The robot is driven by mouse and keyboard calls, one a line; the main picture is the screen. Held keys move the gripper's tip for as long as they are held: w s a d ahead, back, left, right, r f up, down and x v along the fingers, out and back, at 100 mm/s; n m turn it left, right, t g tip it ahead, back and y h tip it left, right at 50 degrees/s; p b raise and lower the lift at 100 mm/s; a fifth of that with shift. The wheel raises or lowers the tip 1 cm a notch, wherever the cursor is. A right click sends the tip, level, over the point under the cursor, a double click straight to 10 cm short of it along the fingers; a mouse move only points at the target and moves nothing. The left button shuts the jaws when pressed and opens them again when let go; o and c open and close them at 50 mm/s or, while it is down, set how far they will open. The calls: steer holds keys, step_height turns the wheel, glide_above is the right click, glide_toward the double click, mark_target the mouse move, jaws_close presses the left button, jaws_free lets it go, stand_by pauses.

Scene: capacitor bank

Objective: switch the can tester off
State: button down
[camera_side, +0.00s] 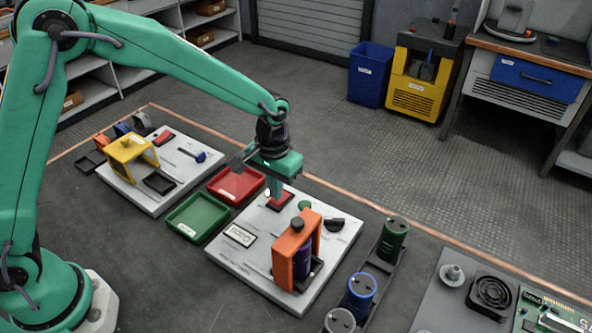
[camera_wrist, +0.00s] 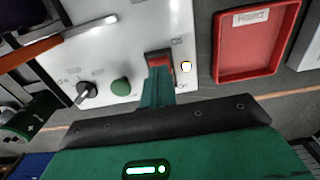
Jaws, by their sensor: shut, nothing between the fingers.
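The can tester (camera_side: 238,258) is a pale panel with an orange frame (camera_side: 284,262) around a purple can (camera_side: 302,262). Its red rocker switch (camera_side: 285,202) also shows in the wrist view (camera_wrist: 158,60). A small lamp (camera_wrist: 186,66) beside the switch glows pale yellow. A green button (camera_wrist: 121,87) and a black knob (camera_wrist: 86,91) sit along the same edge. My gripper (camera_side: 272,192) is shut and empty, pointing down at the red switch. In the wrist view its fingertips (camera_wrist: 160,76) overlap the switch's near edge; I cannot tell whether they touch it.
A red tray (camera_side: 237,186) and a green tray (camera_side: 197,216) lie left of the tester. A second panel with a yellow frame (camera_side: 128,148) stands farther left. A rack with green (camera_side: 393,238) and blue (camera_side: 360,296) cans stands right of the tester.

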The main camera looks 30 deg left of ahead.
steer(key=shift+f, duration=0.9)
stand_by(0.8)
steer(key=shift+r, duration=3.55)
steer(key=s+a+r+t, duration=0.3)
steer(key=s+a+r, duration=0.65)
steer(key=r, duration=0.25)
steer(key=s+a+r+t, duration=0.1)
steer(key=s+a+t, duration=0.1)
steer(key=s+a, duration=0.4)
steer(key=shift+s+a+r+t, duration=0.15)
steer(key=shift+s+r+t, duration=0.2)
steer(key=shift+s, duration=2.5)
